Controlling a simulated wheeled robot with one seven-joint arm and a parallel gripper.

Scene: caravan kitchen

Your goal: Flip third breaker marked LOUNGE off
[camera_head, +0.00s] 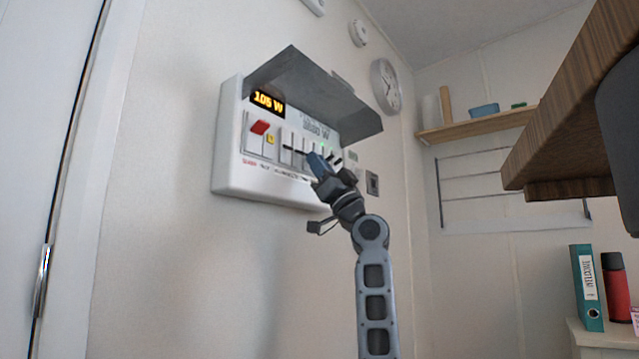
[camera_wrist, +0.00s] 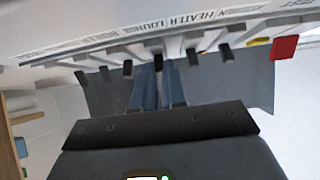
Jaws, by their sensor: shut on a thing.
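The white breaker panel (camera_head: 232,168) hangs on the wall with a row of dark levers. In the wrist view its label strip is upside down, with HEATER and LOUNGE (camera_wrist: 150,25) legible. My gripper (camera_head: 316,162) is at the right part of the row. In the wrist view its two blue fingers (camera_wrist: 158,88) are shut around one dark lever (camera_wrist: 158,62), which lines up with the LOUNGE label and seems to be the LOUNGE breaker. The fingers partly hide it, so I cannot tell whether it is up or down.
A raised grey cover (camera_head: 310,85) juts out above the levers. The lit display (camera_head: 267,103) reads 105 W. A red switch (camera_head: 260,127) and a yellow button (camera_head: 270,139) are left of the levers. A wooden cabinet (camera_head: 585,95) overhangs at the right.

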